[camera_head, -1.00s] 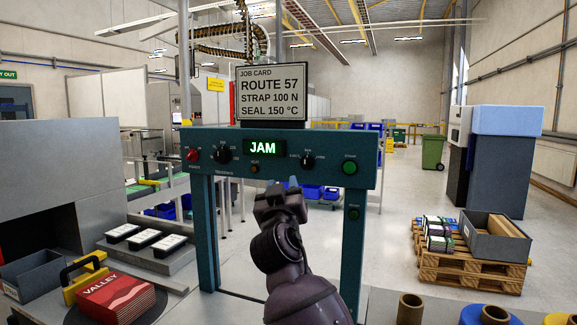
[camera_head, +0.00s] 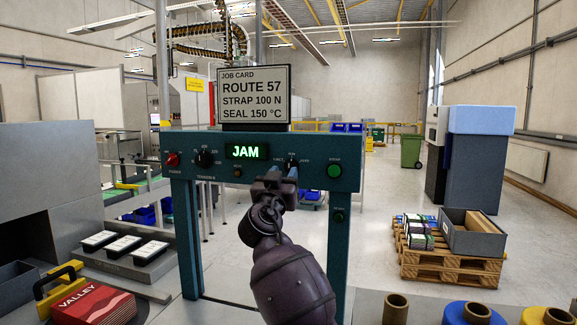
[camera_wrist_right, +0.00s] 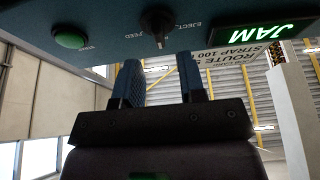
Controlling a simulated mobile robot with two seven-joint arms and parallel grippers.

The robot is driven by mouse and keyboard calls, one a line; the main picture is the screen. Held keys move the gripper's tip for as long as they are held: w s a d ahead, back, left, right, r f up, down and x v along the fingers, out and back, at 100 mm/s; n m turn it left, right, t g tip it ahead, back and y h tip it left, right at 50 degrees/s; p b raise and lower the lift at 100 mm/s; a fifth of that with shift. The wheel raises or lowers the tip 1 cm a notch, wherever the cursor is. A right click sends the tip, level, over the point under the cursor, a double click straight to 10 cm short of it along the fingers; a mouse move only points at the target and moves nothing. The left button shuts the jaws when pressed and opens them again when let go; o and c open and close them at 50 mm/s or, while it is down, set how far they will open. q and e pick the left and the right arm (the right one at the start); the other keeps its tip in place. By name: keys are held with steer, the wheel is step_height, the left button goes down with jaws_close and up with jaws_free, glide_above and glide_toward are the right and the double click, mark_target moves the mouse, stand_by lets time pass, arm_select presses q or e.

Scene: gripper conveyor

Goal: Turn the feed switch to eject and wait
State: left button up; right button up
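The feed switch (camera_head: 291,163) is a small black knob on the teal panel (camera_head: 222,172), right of the green JAM display (camera_head: 246,151). In the right wrist view the knob (camera_wrist_right: 156,22) sits between the upside-down EJECT and FEED labels. My right gripper (camera_head: 280,177) is just below the switch in the head view. In the right wrist view its two fingers (camera_wrist_right: 160,78) stand apart with nothing between them, aimed at the knob and short of it. My left gripper is not in view.
A green button (camera_head: 334,170) is right of the switch. A black dial (camera_head: 205,158) and a red button (camera_head: 172,159) are at the panel's left. The job card (camera_head: 254,95) stands above. Rolls on spools (camera_head: 467,313) stand at the front right.

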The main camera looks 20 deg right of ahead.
mark_target(289, 164)
steer(key=shift+x, duration=2.05)
steer(key=c, duration=0.6)
